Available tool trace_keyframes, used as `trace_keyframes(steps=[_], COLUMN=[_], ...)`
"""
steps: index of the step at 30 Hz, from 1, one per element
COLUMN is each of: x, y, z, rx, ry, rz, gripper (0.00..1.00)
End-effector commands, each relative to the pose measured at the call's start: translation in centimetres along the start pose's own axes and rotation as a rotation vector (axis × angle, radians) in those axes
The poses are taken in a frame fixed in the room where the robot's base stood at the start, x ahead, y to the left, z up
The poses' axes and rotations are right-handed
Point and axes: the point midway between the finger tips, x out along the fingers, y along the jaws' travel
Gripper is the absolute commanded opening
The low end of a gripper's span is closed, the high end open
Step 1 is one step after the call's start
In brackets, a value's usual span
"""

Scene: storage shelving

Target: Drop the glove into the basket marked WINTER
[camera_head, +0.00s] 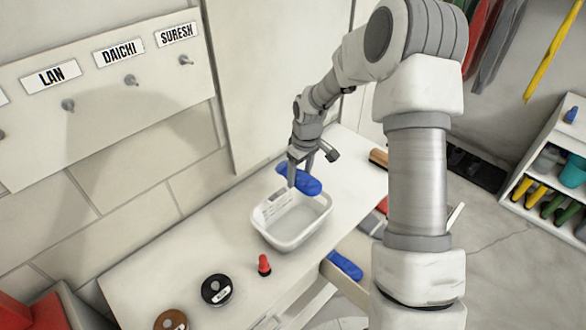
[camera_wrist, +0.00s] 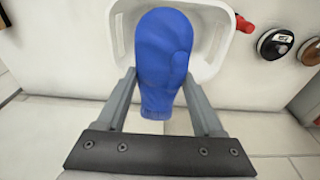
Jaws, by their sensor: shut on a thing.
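My gripper (camera_head: 303,178) is shut on a blue glove (camera_head: 312,186), a mitten with a thumb. In the wrist view the glove (camera_wrist: 163,55) lies between the two fingers (camera_wrist: 162,105). It is held above the back part of a white basket (camera_head: 290,243) on the white bench. The wrist view shows the basket (camera_wrist: 215,45) behind and below the glove. No WINTER marking is readable on the basket. A second blue glove (camera_head: 345,265) lies lower, by the bench's front edge.
A red-topped object (camera_head: 264,265), a black disc (camera_head: 216,289) and a brown disc (camera_head: 171,321) sit on the bench (camera_head: 140,270) to the left of the basket. A name board (camera_head: 105,90) with pegs hangs on the wall. A shoe shelf (camera_head: 550,170) stands at right.

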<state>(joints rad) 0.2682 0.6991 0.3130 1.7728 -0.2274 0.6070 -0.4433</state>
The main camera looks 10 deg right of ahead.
Motion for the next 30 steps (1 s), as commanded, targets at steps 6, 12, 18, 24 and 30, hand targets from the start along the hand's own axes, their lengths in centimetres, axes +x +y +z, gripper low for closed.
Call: trace_keyframes(steps=[6,12,18,24,30], x=[1.1,3.4,5.5,6.0,5.9], y=[0.0,0.0,0.0,0.0,0.0], z=[0.1,0.4,0.7,0.7,0.7], rx=[0.000,0.001,0.000,0.000,0.000], ry=[0.000,-0.001,-0.001,0.000,0.000], rz=[0.000,-0.001,0.000,0.001,0.000], gripper=[0.13,0.13,0.13,0.13,0.74])
